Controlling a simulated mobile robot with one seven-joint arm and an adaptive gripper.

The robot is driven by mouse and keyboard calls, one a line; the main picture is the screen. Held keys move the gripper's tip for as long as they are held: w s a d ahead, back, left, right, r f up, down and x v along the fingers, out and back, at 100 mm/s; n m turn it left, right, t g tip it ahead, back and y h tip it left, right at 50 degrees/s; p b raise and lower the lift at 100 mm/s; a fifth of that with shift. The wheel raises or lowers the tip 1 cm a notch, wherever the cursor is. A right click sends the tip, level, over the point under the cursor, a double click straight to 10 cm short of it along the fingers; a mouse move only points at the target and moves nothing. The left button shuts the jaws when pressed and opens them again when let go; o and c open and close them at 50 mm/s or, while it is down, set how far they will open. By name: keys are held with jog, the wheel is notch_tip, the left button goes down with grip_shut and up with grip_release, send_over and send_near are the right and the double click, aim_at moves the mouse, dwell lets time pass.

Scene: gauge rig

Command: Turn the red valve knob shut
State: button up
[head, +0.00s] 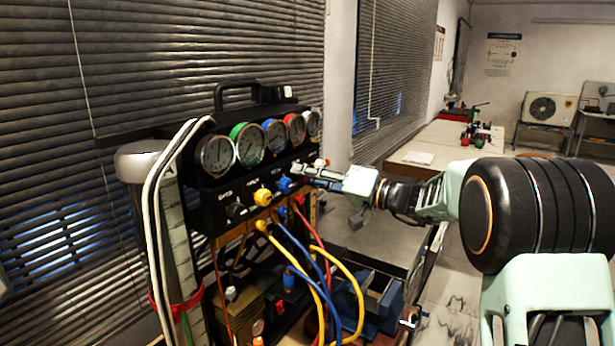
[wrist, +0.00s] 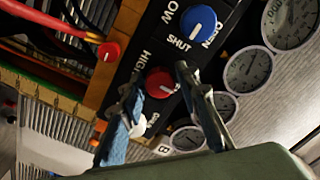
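The red valve knob (wrist: 160,83) sits on the black panel (wrist: 196,62) in the wrist view, with a white pointer line on its face. My gripper (wrist: 160,72) has its two fingers apart, one on each side of the red knob. Whether the fingertips touch it is not clear. In the head view my gripper (head: 305,176) is at the right end of the gauge panel (head: 215,205), and it hides the red knob. Lettering including SHUT and HIGH is printed between the blue and red knobs.
A blue knob (wrist: 198,22) is close above the red one in the wrist view. A small white knob (wrist: 138,130) is beside my left finger. Several gauges (head: 250,145) line the panel top. Yellow, blue and red hoses (head: 343,300) hang below it.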

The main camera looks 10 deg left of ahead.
grip_shut()
jog(key=shift+f+m+b, duration=0.1)
jog(key=shift+m+b, duration=0.2)
jog(key=shift+b, duration=0.1)
jog(key=m+b, duration=0.1)
jog(key=m, duration=0.5)
jog(key=m+b, duration=0.1)
jog(key=m, duration=0.5)
jog(key=shift+r+m+b, duration=0.2)
jog(key=shift+m+b, duration=0.1)
jog(key=shift+m, duration=0.1)
jog(key=shift+m+p, duration=1.05)
jog(key=shift+m, duration=1.25)
jog(key=shift+f, duration=0.1)
